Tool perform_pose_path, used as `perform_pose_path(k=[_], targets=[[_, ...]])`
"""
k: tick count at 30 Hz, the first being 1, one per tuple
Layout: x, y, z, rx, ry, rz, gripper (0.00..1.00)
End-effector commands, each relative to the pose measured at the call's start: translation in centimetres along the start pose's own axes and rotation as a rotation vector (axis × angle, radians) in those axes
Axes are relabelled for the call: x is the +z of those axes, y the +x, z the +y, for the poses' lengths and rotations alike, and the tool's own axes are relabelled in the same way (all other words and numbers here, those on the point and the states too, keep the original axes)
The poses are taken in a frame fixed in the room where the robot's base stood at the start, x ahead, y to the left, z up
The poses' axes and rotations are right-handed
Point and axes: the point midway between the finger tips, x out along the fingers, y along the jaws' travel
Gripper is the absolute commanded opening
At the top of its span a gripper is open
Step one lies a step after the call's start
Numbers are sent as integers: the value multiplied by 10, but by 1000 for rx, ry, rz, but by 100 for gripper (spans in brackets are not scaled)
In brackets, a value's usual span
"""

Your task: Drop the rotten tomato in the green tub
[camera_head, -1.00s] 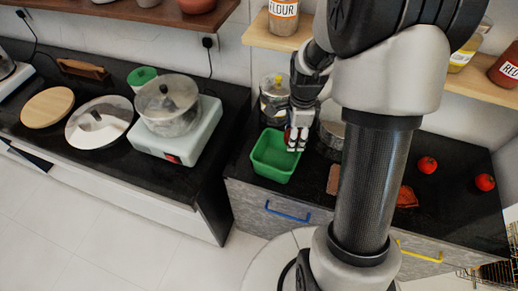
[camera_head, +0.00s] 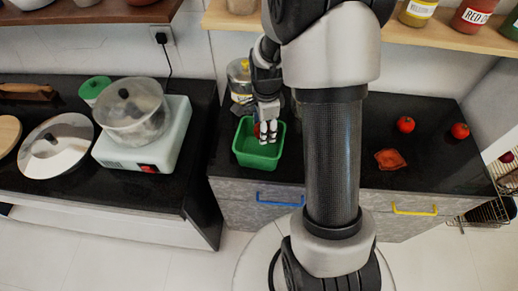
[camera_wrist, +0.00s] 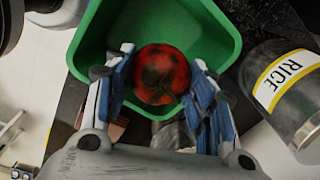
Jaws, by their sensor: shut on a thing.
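The rotten tomato (camera_wrist: 161,74) is red with dark blotches. It sits between the two fingers of my gripper (camera_wrist: 160,85) in the wrist view, and the gripper is shut on it. The green tub (camera_wrist: 222,38) lies behind the tomato in that view, its inside facing the camera. In the head view my gripper (camera_head: 266,132) is over the green tub (camera_head: 258,161) on the dark counter, with the fingers pointing down. Only a little red of the tomato shows there beside the fingers. Whether the tomato touches the tub cannot be told.
A jar labelled RICE (camera_wrist: 291,88) stands close beside the tub. A cooker with a glass-lidded pot (camera_head: 133,112) stands on the left counter.

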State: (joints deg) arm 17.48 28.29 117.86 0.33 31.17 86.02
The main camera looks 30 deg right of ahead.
Motion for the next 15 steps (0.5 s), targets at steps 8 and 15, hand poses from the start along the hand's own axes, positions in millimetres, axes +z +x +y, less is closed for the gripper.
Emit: perform_pose_path(k=[8, 15], targets=[[0, 1, 0, -1, 0, 0, 25], [0, 1, 0, -1, 0, 0, 66]])
